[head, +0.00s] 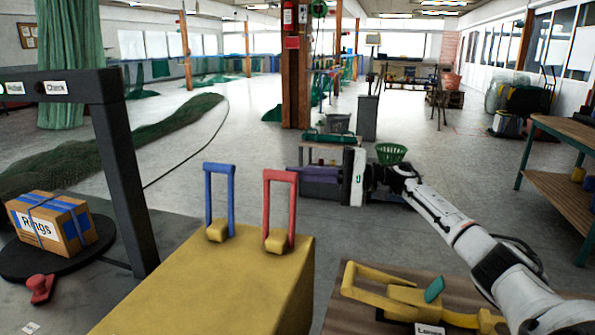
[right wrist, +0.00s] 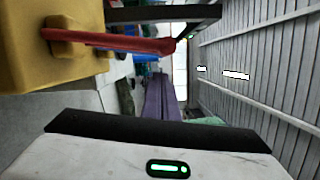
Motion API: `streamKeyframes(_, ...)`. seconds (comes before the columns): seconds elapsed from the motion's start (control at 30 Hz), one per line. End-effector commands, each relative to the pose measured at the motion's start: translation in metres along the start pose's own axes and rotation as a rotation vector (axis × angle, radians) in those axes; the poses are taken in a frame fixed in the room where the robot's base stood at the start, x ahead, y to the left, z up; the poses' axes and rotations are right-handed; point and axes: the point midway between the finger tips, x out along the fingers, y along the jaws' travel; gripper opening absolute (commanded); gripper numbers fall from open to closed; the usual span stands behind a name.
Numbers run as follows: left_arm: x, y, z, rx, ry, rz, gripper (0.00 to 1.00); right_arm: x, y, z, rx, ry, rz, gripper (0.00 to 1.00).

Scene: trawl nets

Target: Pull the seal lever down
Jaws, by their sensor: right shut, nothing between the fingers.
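A red lever (head: 280,205) and a blue lever (head: 220,195) stand upright side by side on a yellow housing (head: 215,285). Neither shows a label, so I cannot tell which is the seal lever. My right gripper (head: 305,172) is shut and empty, pointing left at the height of the red lever's upper part, just to its right. In the right wrist view, the red lever (right wrist: 110,41) extends from the yellow housing (right wrist: 75,75), and the shut fingers (right wrist: 158,85) appear apart from it. My left gripper is not in view.
A yellow handle (head: 375,280) with a label lies at the lower right. A dark frame (head: 125,170) and a box marked Rings (head: 55,222) on a dark round plate are at left. A green basket (head: 391,153) is beyond my right gripper. Open floor (head: 220,150) lies behind the housing.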

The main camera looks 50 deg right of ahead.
Motion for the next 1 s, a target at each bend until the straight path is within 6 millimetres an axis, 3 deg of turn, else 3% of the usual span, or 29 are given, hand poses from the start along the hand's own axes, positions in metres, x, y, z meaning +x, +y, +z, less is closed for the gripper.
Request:
streamKeyframes(0.27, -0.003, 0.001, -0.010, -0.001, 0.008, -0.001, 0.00, 0.004, 0.000, 0.018, 0.000, 0.001, 0.003, 0.00)
streamKeyframes(0.77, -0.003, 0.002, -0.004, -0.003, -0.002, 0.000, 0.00, 0.005, 0.000, 0.021, 0.000, 0.000, 0.000, 0.00)
streamKeyframes(1.0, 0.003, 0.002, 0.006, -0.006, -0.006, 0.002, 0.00, 0.018, 0.002, 0.029, -0.001, -0.017, 0.001, 0.00)
